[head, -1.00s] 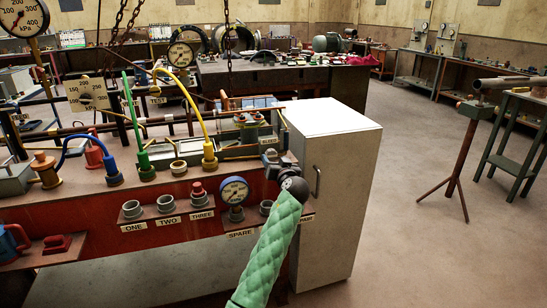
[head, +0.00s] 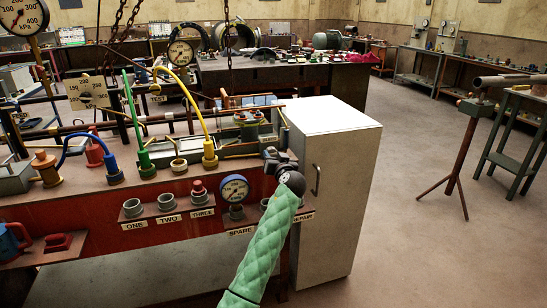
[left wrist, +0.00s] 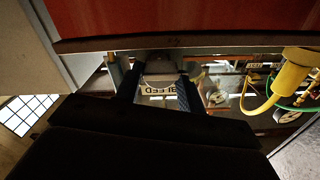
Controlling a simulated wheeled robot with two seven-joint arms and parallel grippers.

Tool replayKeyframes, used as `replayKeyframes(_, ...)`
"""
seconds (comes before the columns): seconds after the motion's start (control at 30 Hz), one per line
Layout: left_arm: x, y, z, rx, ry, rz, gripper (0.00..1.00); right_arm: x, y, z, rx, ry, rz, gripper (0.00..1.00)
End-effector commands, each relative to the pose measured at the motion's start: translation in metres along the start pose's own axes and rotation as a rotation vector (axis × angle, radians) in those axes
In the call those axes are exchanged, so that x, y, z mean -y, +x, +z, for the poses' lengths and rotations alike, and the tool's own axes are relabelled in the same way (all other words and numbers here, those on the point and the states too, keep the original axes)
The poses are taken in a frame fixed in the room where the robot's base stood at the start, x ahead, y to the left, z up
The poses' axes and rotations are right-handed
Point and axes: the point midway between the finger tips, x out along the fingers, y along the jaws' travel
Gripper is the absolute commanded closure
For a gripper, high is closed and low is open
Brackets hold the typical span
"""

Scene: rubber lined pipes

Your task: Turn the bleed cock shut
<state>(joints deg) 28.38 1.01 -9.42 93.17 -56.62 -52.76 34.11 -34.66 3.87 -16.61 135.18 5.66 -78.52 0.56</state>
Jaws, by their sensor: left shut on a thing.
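The bleed cock's label, BLEED (head: 268,139), shows at the right end of the bench in the head view. My left gripper (head: 271,157) is at the bench's front edge just below it, at the end of my green-sleeved arm. The gripper and wrist hide the cock in that view. How far the cock is turned cannot be told. My right gripper is not in view.
A white cabinet (head: 333,165) stands close to the right of the gripper. A blue gauge (head: 234,189) and grey sockets (head: 166,202) sit on the front shelf to the left. Yellow (head: 208,150) and green (head: 144,158) hose fittings stand on the bench.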

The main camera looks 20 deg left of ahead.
Motion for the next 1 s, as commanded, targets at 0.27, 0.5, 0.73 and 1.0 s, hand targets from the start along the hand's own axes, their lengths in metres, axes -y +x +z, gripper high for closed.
replayKeyframes(0.27, 0.0, 0.0, -0.001, 0.0, 0.108, 0.0, 0.84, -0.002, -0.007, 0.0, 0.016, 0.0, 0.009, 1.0)
replayKeyframes(0.5, 0.0, 0.0, -0.003, 0.0, 0.306, 0.0, 0.84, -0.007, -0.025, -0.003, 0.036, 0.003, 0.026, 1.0)
replayKeyframes(0.73, 0.0, 0.0, -0.004, -0.001, 0.525, 0.001, 0.84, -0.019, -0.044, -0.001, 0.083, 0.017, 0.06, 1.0)
replayKeyframes(1.0, 0.001, 0.0, -0.004, -0.002, 0.779, 0.0, 0.84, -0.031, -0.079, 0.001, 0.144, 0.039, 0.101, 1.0)
